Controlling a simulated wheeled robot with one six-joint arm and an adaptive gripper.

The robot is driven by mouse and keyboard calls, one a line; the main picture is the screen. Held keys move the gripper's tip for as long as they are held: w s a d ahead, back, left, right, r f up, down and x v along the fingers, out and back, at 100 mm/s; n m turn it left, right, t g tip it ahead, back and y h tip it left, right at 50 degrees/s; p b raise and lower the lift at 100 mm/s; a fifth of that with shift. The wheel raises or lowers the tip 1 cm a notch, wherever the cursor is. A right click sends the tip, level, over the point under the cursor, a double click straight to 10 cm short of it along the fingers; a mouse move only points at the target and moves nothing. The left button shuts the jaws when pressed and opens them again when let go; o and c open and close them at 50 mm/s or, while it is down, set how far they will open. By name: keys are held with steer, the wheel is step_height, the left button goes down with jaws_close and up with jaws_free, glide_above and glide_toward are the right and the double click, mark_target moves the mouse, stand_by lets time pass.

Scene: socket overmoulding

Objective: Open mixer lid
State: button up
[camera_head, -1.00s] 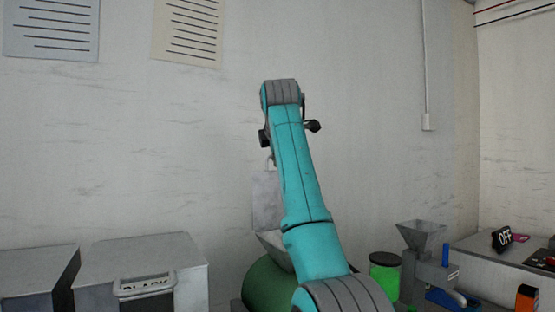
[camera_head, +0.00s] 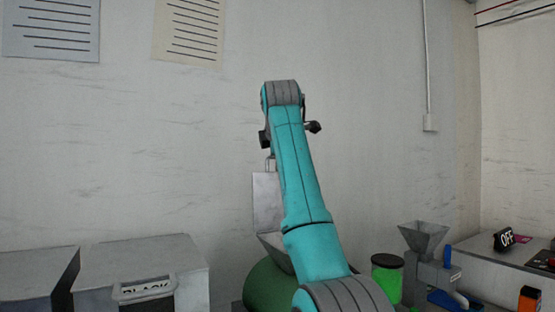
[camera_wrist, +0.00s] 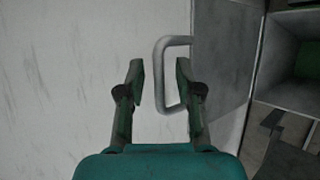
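The mixer has a green drum (camera_head: 268,287) with a grey hopper mouth (camera_head: 275,251) on top, partly hidden behind my arm. Its grey lid (camera_head: 267,203) stands roughly upright above the mouth, and the wrist view also shows this lid (camera_wrist: 222,55). The U-shaped lid handle (camera_wrist: 161,62) projects from the lid's edge. My gripper (camera_wrist: 160,72) is open, with its fingers on either side of the handle's bar. The right finger overlaps the handle's loop. I see gaps between the bar and both fingers. In the head view the gripper is mostly hidden behind the arm.
A black-lidded green container (camera_head: 387,278) and a grey funnel machine (camera_head: 423,240) stand to the right of the mixer. Grey bins (camera_head: 140,258) stand at left. The wall behind is bare around the arm.

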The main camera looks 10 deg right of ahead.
steer(key=v, duration=1.2)
steer(key=shift+s+f, duration=0.1)
